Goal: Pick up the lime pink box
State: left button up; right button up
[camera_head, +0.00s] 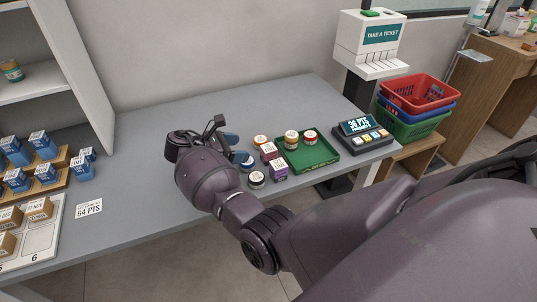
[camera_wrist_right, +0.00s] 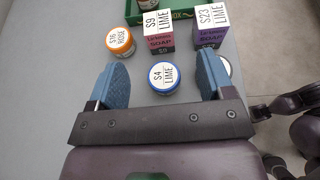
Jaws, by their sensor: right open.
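The pink box labelled "S9 LIME" (camera_wrist_right: 159,38) stands upright at the top middle of the right wrist view, beyond my fingertips. In the head view the pink box (camera_head: 269,152) stands on the grey counter, left of the green tray. My right gripper (camera_wrist_right: 160,78) is open and empty, its blue fingers pointing toward the box. A blue-lidded jar marked "S4 LIME" (camera_wrist_right: 164,77) shows in the gap between the fingers, nearer than the pink box; its height relative to the fingers is unclear. In the head view my right gripper (camera_head: 235,146) is partly hidden by its wrist. My left gripper is not in view.
An orange-lidded jar (camera_wrist_right: 120,41) stands left of the pink box, and a purple box (camera_wrist_right: 209,33) right of it. Another jar (camera_head: 256,180) is close by. The green tray (camera_head: 316,157) holds jars. A keypad device (camera_head: 363,136) stands further right. The counter's left-middle is clear.

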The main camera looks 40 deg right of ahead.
aim_at(265, 149)
jog(key=x, duration=0.3)
jog(key=shift+d+f, duration=0.2)
jog(key=shift+d, duration=0.15)
jog(key=shift+s+d+f, duration=0.1)
jog(key=shift+d+f, duration=0.25)
jog(key=shift+d, duration=0.3)
jog(key=b+x, duration=0.1)
jog(key=x, duration=0.2)
jog(key=shift+d+f, duration=0.15)
jog(key=shift+f, duration=0.05)
jog(key=shift+d+f, duration=0.1)
jog(key=shift+d, duration=0.15)
jog(key=shift+c, duration=1.5)
jog(key=c, duration=0.7)
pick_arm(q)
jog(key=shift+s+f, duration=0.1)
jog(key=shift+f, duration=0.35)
pick_arm(e)
jog(key=shift+c, duration=0.2)
